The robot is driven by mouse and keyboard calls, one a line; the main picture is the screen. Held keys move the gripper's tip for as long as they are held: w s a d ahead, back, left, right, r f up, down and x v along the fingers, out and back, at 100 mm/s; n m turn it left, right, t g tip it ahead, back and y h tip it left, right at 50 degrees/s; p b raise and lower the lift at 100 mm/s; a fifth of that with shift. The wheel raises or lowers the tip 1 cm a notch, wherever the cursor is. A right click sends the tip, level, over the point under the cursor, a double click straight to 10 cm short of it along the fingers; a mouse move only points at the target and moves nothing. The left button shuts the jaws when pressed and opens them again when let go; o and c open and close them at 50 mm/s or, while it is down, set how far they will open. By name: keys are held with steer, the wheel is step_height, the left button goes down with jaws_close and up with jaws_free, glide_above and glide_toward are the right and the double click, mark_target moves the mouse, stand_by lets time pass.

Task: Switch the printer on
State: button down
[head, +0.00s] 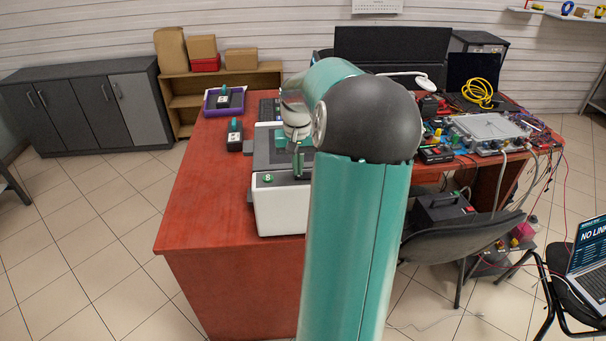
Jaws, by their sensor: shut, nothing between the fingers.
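The printer (283,212) is a white box with a dark grey top, standing on the red desk. A small green round button (268,178) shows at the front left of its top edge. My gripper (298,174) points down over the printer's top, to the right of the green button and apart from it in the picture. It is shut and holds nothing. My teal arm hides the printer's right side. I cannot tell whether the fingertips touch the printer, or whether the printer is on.
The red desk (205,205) is clear at its front left. A purple tray (208,104) and a small dark device with a teal knob (234,136) stand behind left. Electronics and cables crowd the right. A black chair (450,240) stands by the desk's right front.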

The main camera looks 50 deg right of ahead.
steer(key=shift+f, duration=0.15)
steer(key=shift+r, duration=3.55)
